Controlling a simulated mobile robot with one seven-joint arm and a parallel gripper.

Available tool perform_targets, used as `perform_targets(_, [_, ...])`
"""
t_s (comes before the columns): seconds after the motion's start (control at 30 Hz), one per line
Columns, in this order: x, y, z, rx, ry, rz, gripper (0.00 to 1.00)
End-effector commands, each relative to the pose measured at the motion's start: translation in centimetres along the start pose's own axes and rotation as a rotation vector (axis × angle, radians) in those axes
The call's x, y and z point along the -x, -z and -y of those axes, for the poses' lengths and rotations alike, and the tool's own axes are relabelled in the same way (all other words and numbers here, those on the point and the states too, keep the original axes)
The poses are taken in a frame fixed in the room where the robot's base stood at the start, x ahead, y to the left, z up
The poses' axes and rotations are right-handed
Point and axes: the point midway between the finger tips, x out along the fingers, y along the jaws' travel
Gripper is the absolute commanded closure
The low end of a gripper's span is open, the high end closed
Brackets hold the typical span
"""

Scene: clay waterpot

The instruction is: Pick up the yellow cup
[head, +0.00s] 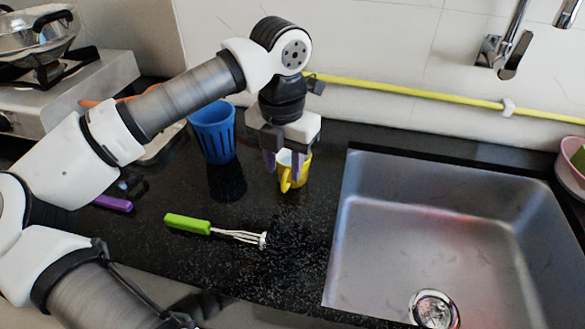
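The yellow cup (286,183) stands upright on the black counter, left of the sink, with its handle toward me and a pale inside. My gripper (285,161) points down right at the cup. Its two fingers are spread, one at the cup's left side and one by the rim on the right. A gap shows between the fingers. I cannot tell whether either finger touches the cup. The cup's upper back part is hidden by the gripper.
A blue slotted holder (213,135) stands close to the left of my gripper. The steel sink (440,225) is to the right. A yellow hose (420,96) runs along the wall. Bare counter lies between whisk and sink.

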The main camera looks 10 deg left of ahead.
Motion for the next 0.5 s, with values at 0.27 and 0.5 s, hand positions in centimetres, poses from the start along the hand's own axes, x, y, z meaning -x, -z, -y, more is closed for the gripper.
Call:
perform_targets(0.27, [-2.4, 0.1, -0.1, -0.001, 0.003, -0.001, 0.64])
perform_targets(0.5, [-5.6, 0.2, -0.1, 0.0, 0.001, 0.0, 0.64])
